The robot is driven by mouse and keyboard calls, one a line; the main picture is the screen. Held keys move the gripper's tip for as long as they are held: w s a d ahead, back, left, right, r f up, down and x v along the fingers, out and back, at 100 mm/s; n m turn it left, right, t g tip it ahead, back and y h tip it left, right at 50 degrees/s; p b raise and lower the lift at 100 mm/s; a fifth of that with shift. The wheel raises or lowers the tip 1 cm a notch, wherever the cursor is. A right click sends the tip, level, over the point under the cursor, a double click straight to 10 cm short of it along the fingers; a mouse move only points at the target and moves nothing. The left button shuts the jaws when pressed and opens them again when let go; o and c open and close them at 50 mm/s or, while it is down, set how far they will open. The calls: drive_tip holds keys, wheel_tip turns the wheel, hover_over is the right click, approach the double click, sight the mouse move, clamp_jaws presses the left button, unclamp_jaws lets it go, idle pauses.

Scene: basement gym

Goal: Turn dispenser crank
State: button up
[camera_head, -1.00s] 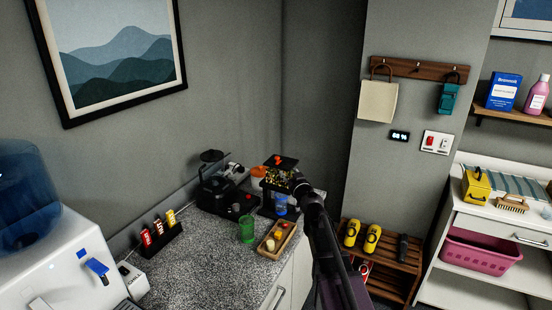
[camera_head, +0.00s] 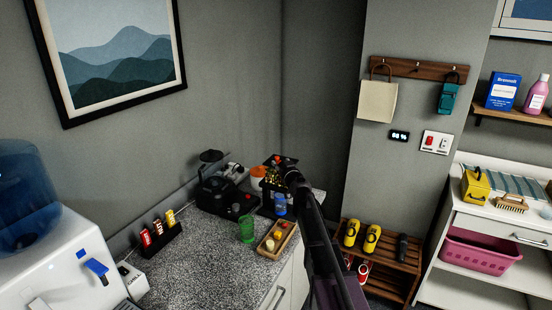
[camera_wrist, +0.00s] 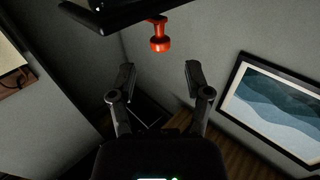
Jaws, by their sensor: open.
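The dispenser (camera_head: 268,208) stands at the far end of the speckled counter. It has a dark frame and yellowish contents, partly hidden by my arm. A red knob (camera_head: 277,159) shows on its top; I take it for the crank's handle. In the wrist view the red knob (camera_wrist: 159,38) juts from a dark part at the top edge. My gripper (camera_wrist: 159,75) is open and empty, its two fingers apart. The knob appears beyond the fingertips, between them sideways, with no contact visible. In the head view the fingers are hard to make out beside the dispenser.
A black machine (camera_head: 222,195) stands left of the dispenser. A green cup (camera_head: 246,229), a blue cup (camera_head: 280,204) and a wooden tray (camera_head: 265,246) are close by. The wall corner is behind. A shoe rack (camera_head: 385,268) stands to the right.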

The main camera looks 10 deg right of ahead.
sight(277, 158)
drive_tip(key=shift+w+a, duration=0.25)
drive_tip(key=shift+w, duration=1.1)
drive_tip(key=shift+w+a, duration=0.2)
drive_tip(key=shift+w, duration=1.1)
clamp_jaws()
drive_tip(key=shift+a, duration=0.1)
